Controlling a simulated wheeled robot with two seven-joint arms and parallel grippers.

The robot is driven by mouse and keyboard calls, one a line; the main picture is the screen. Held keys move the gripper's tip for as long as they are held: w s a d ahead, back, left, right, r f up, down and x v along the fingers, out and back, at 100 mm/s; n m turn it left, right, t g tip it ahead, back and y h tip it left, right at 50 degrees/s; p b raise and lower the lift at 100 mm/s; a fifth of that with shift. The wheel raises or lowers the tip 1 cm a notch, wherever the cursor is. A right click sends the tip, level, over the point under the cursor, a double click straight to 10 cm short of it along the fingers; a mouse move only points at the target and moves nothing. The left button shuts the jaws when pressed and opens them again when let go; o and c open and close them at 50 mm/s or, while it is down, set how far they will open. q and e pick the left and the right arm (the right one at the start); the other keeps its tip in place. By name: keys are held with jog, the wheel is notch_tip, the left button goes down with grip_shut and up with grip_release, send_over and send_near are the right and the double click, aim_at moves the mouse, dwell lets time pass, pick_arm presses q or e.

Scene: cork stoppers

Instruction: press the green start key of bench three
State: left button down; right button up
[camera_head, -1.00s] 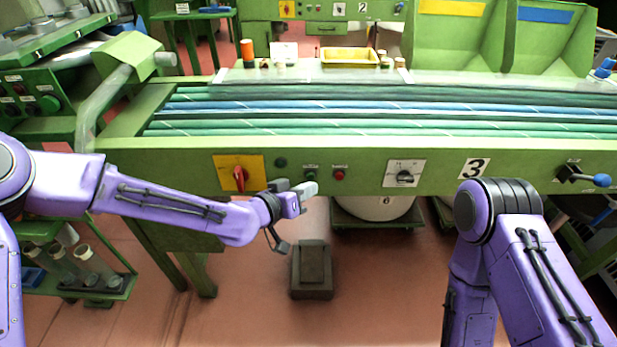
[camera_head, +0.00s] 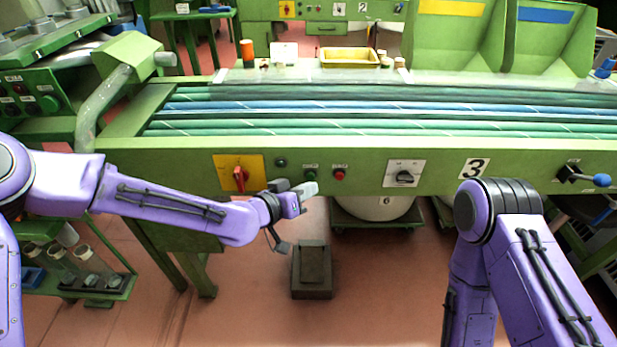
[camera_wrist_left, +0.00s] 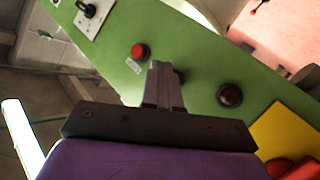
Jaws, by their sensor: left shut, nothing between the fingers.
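The front panel of bench three (camera_head: 440,170) carries a "3" plate (camera_head: 474,168). The green start key (camera_head: 311,170) sits on this panel, left of a red key (camera_head: 340,174) and right of a dark round lamp (camera_head: 281,162). My left gripper (camera_head: 307,189) is shut and empty, its tips just below the green key in the picture. In the left wrist view the shut fingers (camera_wrist_left: 161,75) point at the panel between the red key (camera_wrist_left: 139,50) and the dark lamp (camera_wrist_left: 230,95), mostly hiding the green key. I cannot tell whether they touch. My right gripper is out of view.
A yellow plate with a red switch (camera_head: 239,178) is left of the keys. A rotary dial (camera_head: 404,176) and a blue-knobbed lever (camera_head: 600,180) are to the right. A dark block (camera_head: 312,270) stands on the floor below. Tubes run along the bench top.

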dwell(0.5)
pick_arm(q)
jog(key=shift+w, duration=0.4)
jog(key=shift+w, duration=0.45)
dwell(0.5)
dwell(0.3)
jog(key=shift+s, duration=0.85)
jog(key=s, duration=0.5)
jog(key=shift+p, duration=0.35)
